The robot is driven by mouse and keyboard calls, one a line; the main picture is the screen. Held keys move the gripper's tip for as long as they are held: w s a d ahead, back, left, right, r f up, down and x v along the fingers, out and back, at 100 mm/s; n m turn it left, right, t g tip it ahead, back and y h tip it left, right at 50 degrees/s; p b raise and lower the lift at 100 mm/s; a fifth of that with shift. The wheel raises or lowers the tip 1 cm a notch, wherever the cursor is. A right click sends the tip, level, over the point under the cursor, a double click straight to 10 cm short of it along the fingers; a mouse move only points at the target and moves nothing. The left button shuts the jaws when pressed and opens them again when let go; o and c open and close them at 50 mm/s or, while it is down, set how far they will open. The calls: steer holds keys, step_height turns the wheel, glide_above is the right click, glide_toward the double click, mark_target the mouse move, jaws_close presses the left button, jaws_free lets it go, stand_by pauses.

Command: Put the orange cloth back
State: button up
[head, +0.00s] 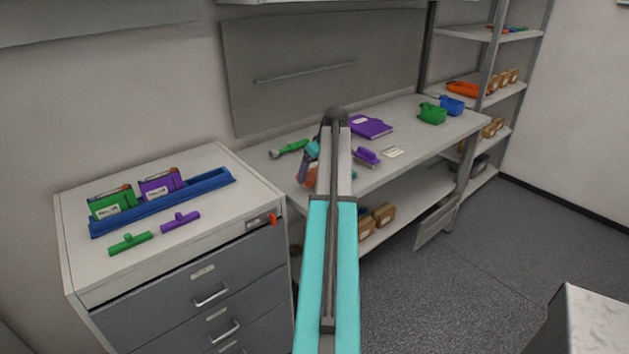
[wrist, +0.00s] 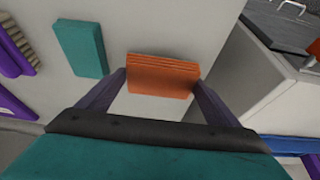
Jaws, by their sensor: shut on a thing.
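The orange cloth (wrist: 163,77) is a folded, layered block between my gripper's fingertips in the wrist view. My gripper (wrist: 160,84) is shut on it, one finger at each side. In the head view the orange cloth (head: 306,177) shows in part at the left end of the workbench, beside my arm. My gripper (head: 309,165) is small there and partly hidden by my arm. I cannot tell whether the cloth touches the bench top.
A teal block (wrist: 80,47) lies left of the cloth. A purple brush (head: 366,156), a purple binder (head: 370,127) and a green tool (head: 289,148) lie on the workbench (head: 430,143). The drawer cabinet (head: 75,250) carries a blue rack (head: 215,181). Open bench shows toward the right.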

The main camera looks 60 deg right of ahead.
steer(key=shift+f+p, duration=0.45)
steer(key=shift+f, duration=1.4)
steer(key=shift+f, duration=0.15)
steer(key=o, duration=0.9)
steer(key=shift+b+v, duration=1.05)
steer(key=shift+v, duration=5.1)
steer(key=shift+w, duration=0.15)
